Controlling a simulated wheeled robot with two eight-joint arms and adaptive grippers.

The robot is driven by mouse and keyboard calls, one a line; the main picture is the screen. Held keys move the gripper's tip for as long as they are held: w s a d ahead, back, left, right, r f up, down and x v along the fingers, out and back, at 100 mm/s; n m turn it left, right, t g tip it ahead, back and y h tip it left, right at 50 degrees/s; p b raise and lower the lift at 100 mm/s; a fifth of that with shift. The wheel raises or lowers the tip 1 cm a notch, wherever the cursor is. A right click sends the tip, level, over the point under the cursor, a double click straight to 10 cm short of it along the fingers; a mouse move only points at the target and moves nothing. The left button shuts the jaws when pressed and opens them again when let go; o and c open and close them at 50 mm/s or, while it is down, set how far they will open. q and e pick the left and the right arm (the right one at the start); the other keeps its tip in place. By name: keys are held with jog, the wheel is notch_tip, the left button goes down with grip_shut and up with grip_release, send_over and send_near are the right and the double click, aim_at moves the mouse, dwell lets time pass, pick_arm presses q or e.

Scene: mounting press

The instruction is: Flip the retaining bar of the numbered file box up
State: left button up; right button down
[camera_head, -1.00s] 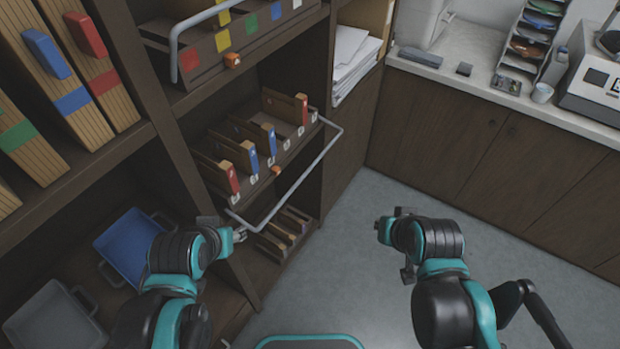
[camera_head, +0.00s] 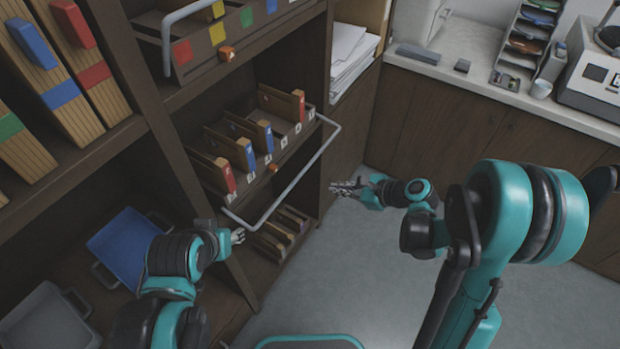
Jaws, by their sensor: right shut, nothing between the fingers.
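The numbered file box (camera_head: 287,143) sits on the middle shelf, with small numbered tags along its front and red and blue-marked folders inside. Its grey retaining bar (camera_head: 295,183) is down, sticking out low in front of the box. My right gripper (camera_head: 338,187) is shut and empty, to the right of the bar's long rod and apart from it in the picture. My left gripper (camera_head: 238,236) is close to the bar's near left corner. Whether it touches the bar, and whether its fingers are open, cannot be made out.
A box with coloured squares (camera_head: 217,33) and its own raised bar is on the shelf above. More folders (camera_head: 278,233) lie below. A blue tray (camera_head: 128,247) and a grey tray (camera_head: 45,325) are at the lower left. Open floor (camera_head: 345,270) lies to the right of the shelves.

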jog(key=f+m, duration=0.1)
jog(key=w+f+m+y, duration=0.1)
jog(key=shift+m, duration=0.3)
jog(key=shift+a, duration=0.1)
jog(key=b+x, duration=0.4)
jog(key=x, duration=0.6)
jog(key=shift+w+a+r, duration=0.1)
jog(key=shift+r, duration=0.95)
jog(key=shift+w+a+r, duration=0.1)
jog(key=shift+r, duration=1)
